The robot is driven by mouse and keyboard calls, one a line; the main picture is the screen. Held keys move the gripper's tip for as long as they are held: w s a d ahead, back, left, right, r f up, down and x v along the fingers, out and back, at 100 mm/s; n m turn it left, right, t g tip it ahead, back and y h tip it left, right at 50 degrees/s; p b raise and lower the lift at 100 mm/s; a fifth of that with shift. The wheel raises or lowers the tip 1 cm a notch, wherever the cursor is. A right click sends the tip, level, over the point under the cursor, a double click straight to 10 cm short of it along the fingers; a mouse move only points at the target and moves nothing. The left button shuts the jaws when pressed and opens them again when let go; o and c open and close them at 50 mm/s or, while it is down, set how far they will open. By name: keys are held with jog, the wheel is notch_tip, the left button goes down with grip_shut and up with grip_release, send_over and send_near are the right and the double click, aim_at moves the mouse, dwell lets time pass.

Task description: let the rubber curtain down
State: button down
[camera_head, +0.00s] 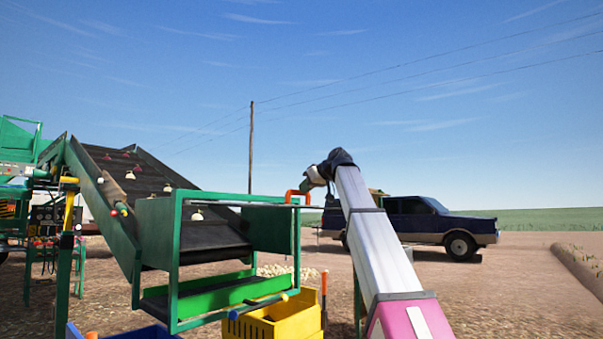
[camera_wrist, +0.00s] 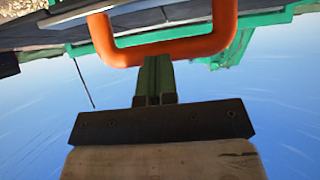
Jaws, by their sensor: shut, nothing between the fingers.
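The green onion elevator (camera_head: 175,262) stands left of centre in the head view, its dark belt sloping up to the left. An orange handle (camera_head: 298,196) sits at its upper right corner. In the wrist view the handle (camera_wrist: 100,38) is a large loop at the top. My gripper (camera_head: 305,185) is beside the handle in the head view. In the wrist view my gripper (camera_wrist: 157,60) is shut, its narrow fingers overlapping the near bar of the loop. I cannot tell whether they touch it. I cannot make out the rubber curtain for certain.
A yellow crate (camera_head: 290,325) stands below the elevator's end. A blue bin (camera_head: 150,332) is to its left. Onions (camera_head: 280,270) lie on the ground behind. A dark pickup (camera_head: 408,220) is parked at the right. Open dirt lies to the right of my arm.

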jog(key=w+a+f+t+y, duration=0.2)
jog(key=f+t+y, duration=0.1)
jog(key=f, duration=0.8)
jog(key=w+a+f+t+y, duration=0.15)
jog(key=f+y, duration=0.25)
jog(key=f, duration=0.7)
jog(key=w+a+f, duration=1.1)
jog(key=a+f, duration=0.2)
jog(key=a, duration=0.2)
jog(key=shift+w+a+f, duration=0.15)
jog(key=shift+a+f, duration=0.05)
jog(key=shift+a, duration=0.05)
jog(key=shift+w+t, duration=0.1)
jog(key=shift+t, duration=0.15)
